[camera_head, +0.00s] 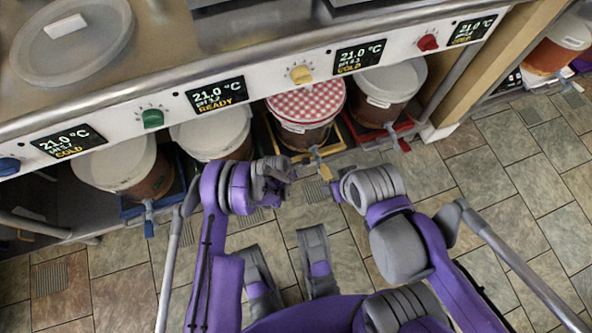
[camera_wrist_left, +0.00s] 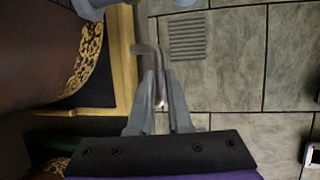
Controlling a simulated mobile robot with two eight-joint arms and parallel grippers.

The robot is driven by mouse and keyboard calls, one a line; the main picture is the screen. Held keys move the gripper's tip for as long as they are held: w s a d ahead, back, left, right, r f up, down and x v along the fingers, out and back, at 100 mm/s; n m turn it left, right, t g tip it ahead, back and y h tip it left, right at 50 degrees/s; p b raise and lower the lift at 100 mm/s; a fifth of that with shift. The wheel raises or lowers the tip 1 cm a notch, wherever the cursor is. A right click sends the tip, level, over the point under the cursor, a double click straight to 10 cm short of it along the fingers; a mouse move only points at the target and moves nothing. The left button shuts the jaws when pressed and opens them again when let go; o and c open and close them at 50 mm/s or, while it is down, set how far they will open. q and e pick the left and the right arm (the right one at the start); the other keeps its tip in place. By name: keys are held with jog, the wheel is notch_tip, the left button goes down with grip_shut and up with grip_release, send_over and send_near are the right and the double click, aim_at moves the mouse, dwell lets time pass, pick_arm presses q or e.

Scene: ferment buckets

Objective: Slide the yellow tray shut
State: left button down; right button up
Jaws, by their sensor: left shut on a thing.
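The yellow tray (camera_head: 284,148) sticks out from under the counter, below the yellow knob. It carries a dark bucket (camera_head: 302,138) with a red-checked cloth lid. A tap with a yellow lever (camera_head: 325,172) hangs in front of the tray. My left gripper (camera_head: 292,172) is at the tray's front. In the left wrist view my left gripper (camera_wrist_left: 160,102) is shut on a bent grey handle (camera_wrist_left: 148,48) beside the yellow tray wall (camera_wrist_left: 123,75). My right gripper (camera_head: 336,186) is just right of the tap, and its fingers are too small to read.
Other buckets stand on either side, including a white-lidded one (camera_head: 390,82) on a red tray (camera_head: 400,130) and one at far left (camera_head: 118,163) on a blue tray. The counter front (camera_head: 250,85) overhangs them. The tiled floor (camera_head: 500,170) to the right is clear.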

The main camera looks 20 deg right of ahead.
pick_arm(q)
jog(key=shift+w, duration=0.25)
jog(key=c, duration=0.8)
grip_release()
jog(key=shift+c, duration=0.2)
jog(key=p+v, duration=0.2)
jog(key=v, duration=0.9)
jog(key=shift+p, duration=0.4)
jog(key=shift+f, duration=0.1)
